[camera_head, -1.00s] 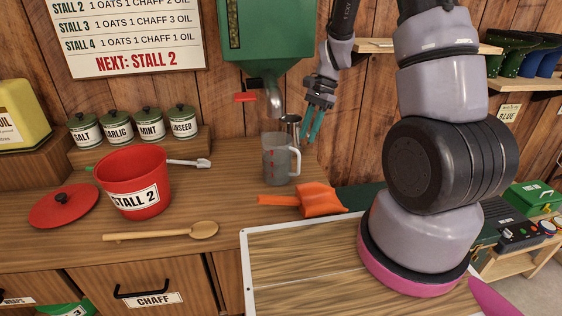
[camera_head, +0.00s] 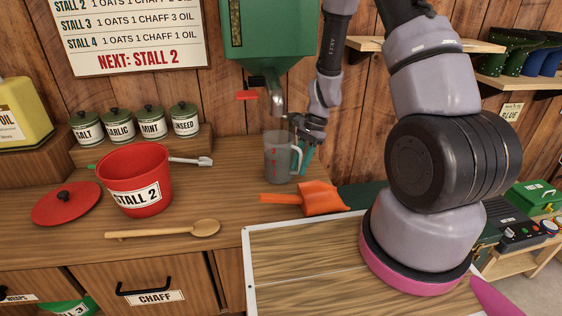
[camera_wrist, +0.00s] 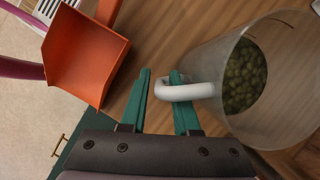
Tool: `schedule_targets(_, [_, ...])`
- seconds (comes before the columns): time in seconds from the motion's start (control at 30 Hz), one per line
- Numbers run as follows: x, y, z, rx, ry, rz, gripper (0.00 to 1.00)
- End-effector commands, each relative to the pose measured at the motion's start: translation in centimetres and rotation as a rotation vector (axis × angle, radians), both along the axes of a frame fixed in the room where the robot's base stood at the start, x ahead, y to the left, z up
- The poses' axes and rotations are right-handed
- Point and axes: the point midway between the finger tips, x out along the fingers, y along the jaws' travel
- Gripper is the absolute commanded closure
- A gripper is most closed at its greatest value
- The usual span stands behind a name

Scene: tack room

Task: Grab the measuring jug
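The measuring jug (camera_head: 277,160) is clear with red marks and a white handle. It stands upright on the wooden counter below the green dispenser's spout. In the wrist view the jug (camera_wrist: 285,105) is at the right and holds greenish-brown pellets. My gripper (camera_head: 306,160) is low beside the jug's handle side. In the wrist view my gripper's teal fingers (camera_wrist: 160,78) are apart. The white handle (camera_wrist: 188,91) crosses the right finger, and its outer end lies between the fingers. I cannot tell whether either finger touches it.
An orange scoop (camera_head: 318,198) lies just in front of the jug. A red STALL 2 bucket (camera_head: 120,178), its lid (camera_head: 66,206) and a wooden spoon (camera_head: 190,230) are to the left. The green dispenser (camera_head: 268,38) hangs above. Counter between bucket and jug is mostly clear.

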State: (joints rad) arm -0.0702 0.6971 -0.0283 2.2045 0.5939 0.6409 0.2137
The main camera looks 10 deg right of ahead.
Motion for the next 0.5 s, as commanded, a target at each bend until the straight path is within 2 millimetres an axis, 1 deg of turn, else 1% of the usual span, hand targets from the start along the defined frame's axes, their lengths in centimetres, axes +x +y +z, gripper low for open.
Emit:
schedule_targets(0.13, [0.01,0.0,0.02,0.0,0.0,0.0,0.7])
schedule_targets(0.17, [0.01,0.0,0.02,0.0,0.0,0.0,0.74])
schedule_targets(0.2, [0.01,-0.01,0.03,0.0,0.0,0.0,0.9])
schedule_targets(0.23, [0.01,-0.01,0.03,0.0,0.0,0.0,1.0])
schedule_targets(0.5, [0.01,-0.01,0.03,0.0,0.0,0.0,1.0])
